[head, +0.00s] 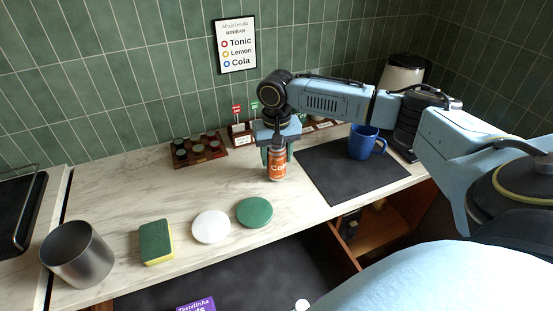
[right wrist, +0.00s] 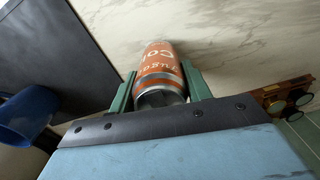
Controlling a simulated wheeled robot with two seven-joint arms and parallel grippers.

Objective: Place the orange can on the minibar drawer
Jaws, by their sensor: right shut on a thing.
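The orange can (head: 277,167) is upright at the middle of the marble counter, left of the black mat. My right gripper (head: 277,150) comes from above and is shut on it. In the right wrist view the can (right wrist: 160,72) sits between the two green fingers (right wrist: 160,90). I cannot tell whether its base touches the counter. Below the counter's front edge is a dark surface (head: 240,268) with a wooden side (head: 340,248), which looks like the open minibar drawer. A purple packet (head: 197,304) lies there. My left gripper is not in view.
The black mat (head: 325,178) bears a blue mug (head: 363,142). A green disc (head: 254,212), white disc (head: 211,226), sponge (head: 156,242) and metal cup (head: 77,254) line the front. A wooden capsule tray (head: 214,157) stands behind. The counter's left middle is clear.

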